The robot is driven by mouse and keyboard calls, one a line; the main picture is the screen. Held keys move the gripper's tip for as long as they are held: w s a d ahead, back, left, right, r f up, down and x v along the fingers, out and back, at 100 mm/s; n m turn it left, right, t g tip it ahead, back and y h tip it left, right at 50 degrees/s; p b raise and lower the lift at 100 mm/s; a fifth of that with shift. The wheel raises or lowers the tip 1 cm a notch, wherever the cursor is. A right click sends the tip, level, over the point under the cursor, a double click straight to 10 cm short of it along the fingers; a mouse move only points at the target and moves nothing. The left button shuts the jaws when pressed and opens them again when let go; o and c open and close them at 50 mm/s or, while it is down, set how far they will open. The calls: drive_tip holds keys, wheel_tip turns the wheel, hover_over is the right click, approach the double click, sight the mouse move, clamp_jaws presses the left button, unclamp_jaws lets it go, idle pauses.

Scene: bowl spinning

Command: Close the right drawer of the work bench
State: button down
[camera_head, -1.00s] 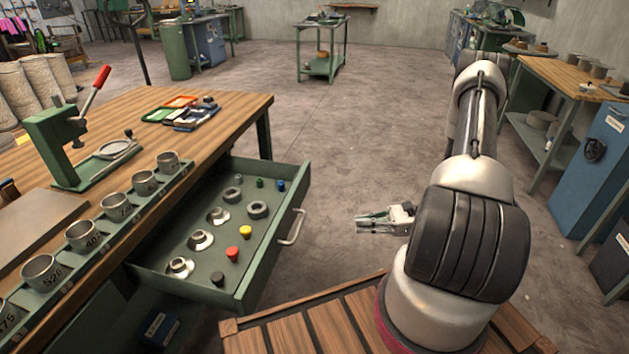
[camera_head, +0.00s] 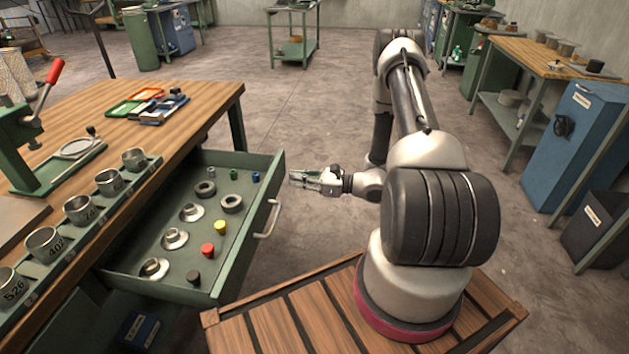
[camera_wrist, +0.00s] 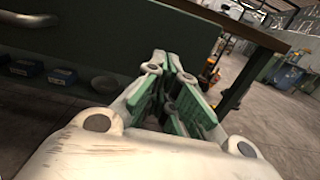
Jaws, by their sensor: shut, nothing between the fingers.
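The right drawer (camera_head: 262,245) of the work bench (camera_head: 205,98) is pulled open, green, with several metal rings, cups and coloured knobs inside. Its pale handle (camera_head: 268,220) is on the front face. My gripper (camera_head: 293,178) is shut and empty, just right of the drawer's front near its far corner, with a small visible gap in the head view. In the wrist view, my gripper (camera_wrist: 172,65) points toward a dark green front (camera_wrist: 100,45), and the handle (camera_wrist: 25,19) shows at the upper left. Whether the fingertips touch the drawer front cannot be told.
A row of metal cups (camera_head: 78,209) lines the bench edge, and coloured trays (camera_head: 150,105) lie on the top. A wooden slatted platform (camera_head: 290,325) is under my arm. A blue cabinet (camera_head: 575,140) stands at the right.

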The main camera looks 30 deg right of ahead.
sight(210, 169)
drive_tip(key=shift+x, duration=1.2)
drive_tip(key=x, duration=2.8)
drive_tip(key=shift+a, duration=0.1)
drive_tip(key=shift+w+a, duration=0.1)
drive_tip(key=shift+w, duration=0.05)
